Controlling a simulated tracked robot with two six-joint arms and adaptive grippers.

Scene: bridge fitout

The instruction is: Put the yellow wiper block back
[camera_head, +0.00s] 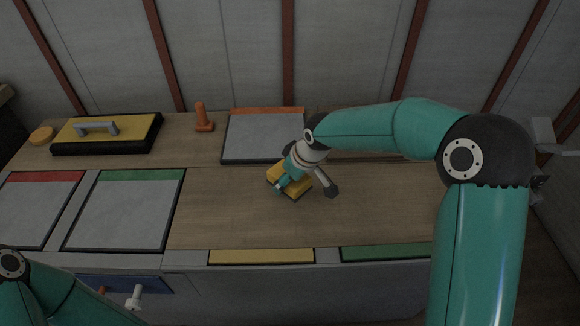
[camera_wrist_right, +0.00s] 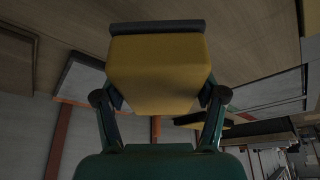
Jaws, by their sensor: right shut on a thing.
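The yellow wiper block (camera_head: 291,182) is at the middle of the wooden worktop in the head view, partly hidden under my right gripper (camera_head: 300,184). In the right wrist view the yellow block (camera_wrist_right: 158,72) with a dark strip along one edge sits between the two fingers of my right gripper (camera_wrist_right: 160,105). The right gripper is shut on it. I cannot tell whether the block touches the worktop. Of my left arm only a part shows at the bottom left of the head view; its gripper is not seen.
A grey panel with an orange edge (camera_head: 262,138) lies behind the block, next to an orange cone-like piece (camera_head: 203,117). A yellow case with a grey handle (camera_head: 105,133) is at the back left. Green-edged (camera_head: 125,212) and red-edged (camera_head: 38,212) panels lie left. Bare wood (camera_head: 370,210) is right.

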